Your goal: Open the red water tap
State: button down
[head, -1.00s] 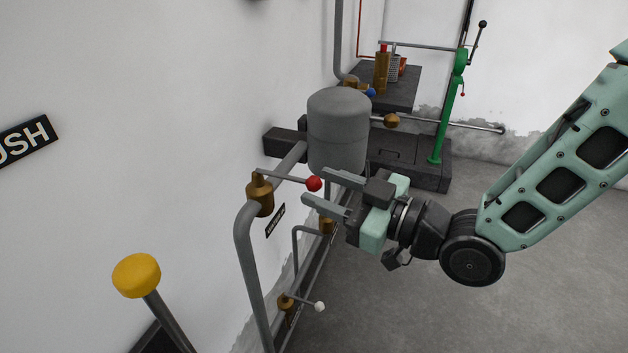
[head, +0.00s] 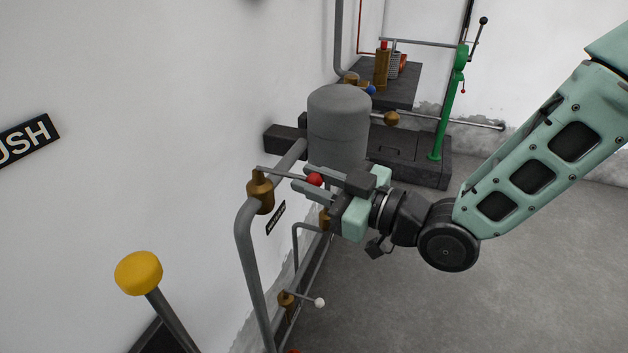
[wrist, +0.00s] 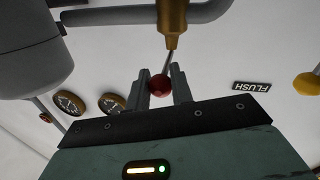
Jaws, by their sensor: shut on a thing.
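The red tap is a brass valve body (head: 261,192) on a grey pipe, with a thin grey lever (head: 283,174) that ends in a red ball knob (head: 315,179). The lever points right, away from the valve body. My gripper (head: 307,184) is at the lever's end, with one finger on each side of the red knob, shut on it. In the wrist view the red knob (wrist: 159,85) sits between the two fingers, below the brass valve body (wrist: 172,20). The near finger partly covers the knob's lower side in the head view.
A grey tank (head: 338,125) stands just behind my gripper. A white-knobbed tap (head: 319,302) is lower down. A yellow-topped lever (head: 139,272) is at front left, and a green stand (head: 447,115) is at the back. Open floor lies to the right.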

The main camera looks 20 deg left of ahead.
jog(key=w+a+n+g, duration=0.6)
jog(key=w+a+g, duration=0.1)
jog(key=w+g, duration=0.2)
jog(key=shift+w, duration=0.4)
dwell(0.6)
dwell(0.4)
jog(key=c, duration=1.3)
grip_release()
jog(key=shift+o, duration=0.2)
jog(key=b+v, duration=0.2)
jog(key=v, duration=1.5)
jog(key=shift+w+d, duration=0.25)
jog(key=shift+d, duration=0.05)
